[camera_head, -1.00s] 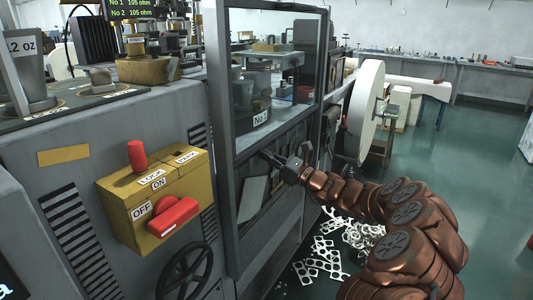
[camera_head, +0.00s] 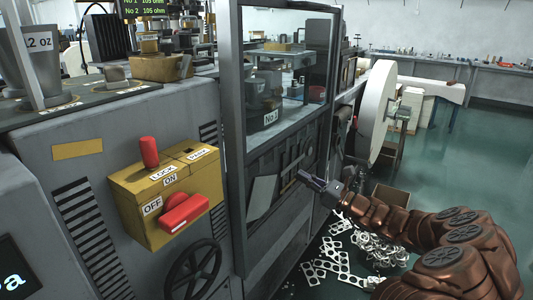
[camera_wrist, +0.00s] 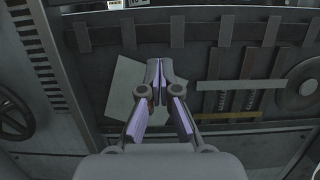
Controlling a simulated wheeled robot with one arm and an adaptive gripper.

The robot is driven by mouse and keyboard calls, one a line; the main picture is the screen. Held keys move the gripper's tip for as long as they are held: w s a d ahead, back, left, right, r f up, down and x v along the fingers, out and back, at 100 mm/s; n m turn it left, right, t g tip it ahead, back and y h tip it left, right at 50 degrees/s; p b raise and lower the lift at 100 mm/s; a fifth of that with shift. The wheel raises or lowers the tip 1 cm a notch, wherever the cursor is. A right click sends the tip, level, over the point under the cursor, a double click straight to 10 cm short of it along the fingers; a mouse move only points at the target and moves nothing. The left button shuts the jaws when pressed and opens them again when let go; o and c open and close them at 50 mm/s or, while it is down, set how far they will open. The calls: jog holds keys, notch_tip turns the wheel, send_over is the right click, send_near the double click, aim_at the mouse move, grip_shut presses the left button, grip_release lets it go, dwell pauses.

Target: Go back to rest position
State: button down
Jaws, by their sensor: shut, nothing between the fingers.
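My gripper (camera_head: 306,178) is shut and empty at the end of my copper-coloured arm, in front of the lower part of the grey cup machine (camera_head: 85,150). In the wrist view my gripper (camera_wrist: 159,66) shows its fingertips together, with the machine's lower front behind them. A pale plate (camera_wrist: 128,88) on that front lies behind and to the left of the fingers. I cannot tell the exact gap between fingertips and machine, but no contact shows. The glass door (camera_head: 285,75) of the machine is above the gripper.
A yellow switch box (camera_head: 140,192) with red levers and a dark handwheel (camera_head: 192,270) are on the machine at left. A large white disc (camera_head: 376,110) stands behind my arm. Metal scraps (camera_head: 340,258) lie on the floor below. Open green floor (camera_head: 450,165) is at right.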

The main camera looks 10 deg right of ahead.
jog(key=s+a+r+n+g+y, duration=0.1)
jog(key=s+a+r+n+g, duration=0.2)
jog(key=s+a+n+g, duration=0.7)
jog(key=s+a+r+n+g, duration=0.2)
jog(key=s+a+n+g, duration=0.25)
jog(key=s+a, duration=0.65)
jog(key=s+a+f+n+g+h, duration=0.25)
jog(key=s+a+n+h, duration=0.2)
jog(key=s, duration=0.25)
jog(key=s+d+f+n+g+h, duration=0.1)
jog(key=s+d+f+n+h, duration=0.15)
jog(key=s, duration=0.35)
jog(key=s+d+f+n+h, duration=0.1)
jog(key=s+f+n+h, duration=0.15)
jog(key=s+f, duration=0.2)
jog(key=s+d+f+n+h, duration=0.3)
jog(key=s+d+h, duration=0.4)
jog(key=s+d, duration=0.5)
notch_tip(320, 180, up, 19)
jog(key=w+d+t+p, duration=0.1)
jog(key=w+p, duration=0.1)
jog(key=p, duration=1.5)
jog(key=shift+w+d+y+p, duration=0.2)
jog(key=shift+w+y+p, duration=0.15)
jog(key=shift+w+p, duration=0.05)
jog(key=shift+r, duration=0.1)
